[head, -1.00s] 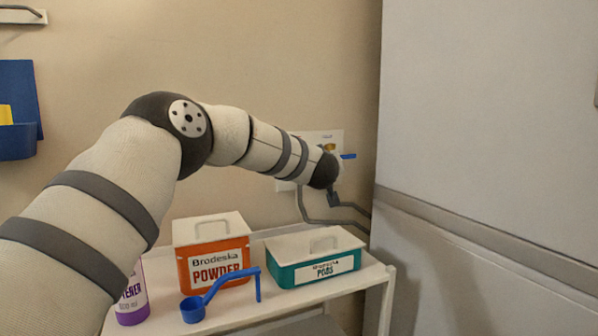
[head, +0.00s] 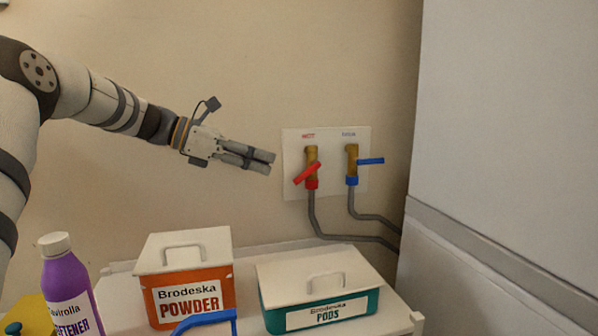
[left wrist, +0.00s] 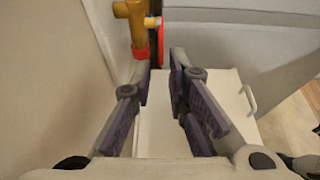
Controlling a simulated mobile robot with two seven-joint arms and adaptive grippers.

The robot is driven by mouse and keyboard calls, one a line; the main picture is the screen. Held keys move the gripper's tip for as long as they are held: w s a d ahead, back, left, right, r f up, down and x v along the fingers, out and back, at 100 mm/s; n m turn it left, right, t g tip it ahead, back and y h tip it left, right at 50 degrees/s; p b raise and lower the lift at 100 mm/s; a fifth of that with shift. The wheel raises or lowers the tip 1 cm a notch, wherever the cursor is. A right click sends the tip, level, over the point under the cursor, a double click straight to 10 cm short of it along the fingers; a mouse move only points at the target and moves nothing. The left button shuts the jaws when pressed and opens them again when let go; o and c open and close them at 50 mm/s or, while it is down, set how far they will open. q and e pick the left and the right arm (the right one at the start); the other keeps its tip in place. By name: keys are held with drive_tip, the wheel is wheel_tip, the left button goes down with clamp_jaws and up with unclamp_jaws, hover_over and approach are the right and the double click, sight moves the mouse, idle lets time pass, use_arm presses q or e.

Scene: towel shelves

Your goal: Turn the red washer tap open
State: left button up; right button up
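The red washer tap has a brass body (head: 311,155) and a red lever (head: 307,173) slanting down to the left, on a white wall plate (head: 293,140). A red collar sits below it, joined to a grey hose. My left gripper (head: 271,163) is left of the red lever, pointing toward it and apart from it. In the left wrist view the fingers (left wrist: 161,66) are parted with nothing between them. The brass body (left wrist: 128,11) and red collar (left wrist: 141,52) show beyond the fingertips. My right gripper is not in view.
A blue-handled tap (head: 370,161) is close on the right. A large white cabinet or appliance (head: 510,120) stands at the right. Below, a shelf holds a powder box (head: 187,255), a pods box (head: 320,290) and a purple softener bottle (head: 70,290). The wall left of the taps is clear.

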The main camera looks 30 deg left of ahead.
sight(302, 175)
use_arm(q)
drive_tip(key=x, duration=1)
drive_tip(key=shift+s+f, duration=0.1)
drive_tip(key=shift+c, duration=0.2)
clamp_jaws()
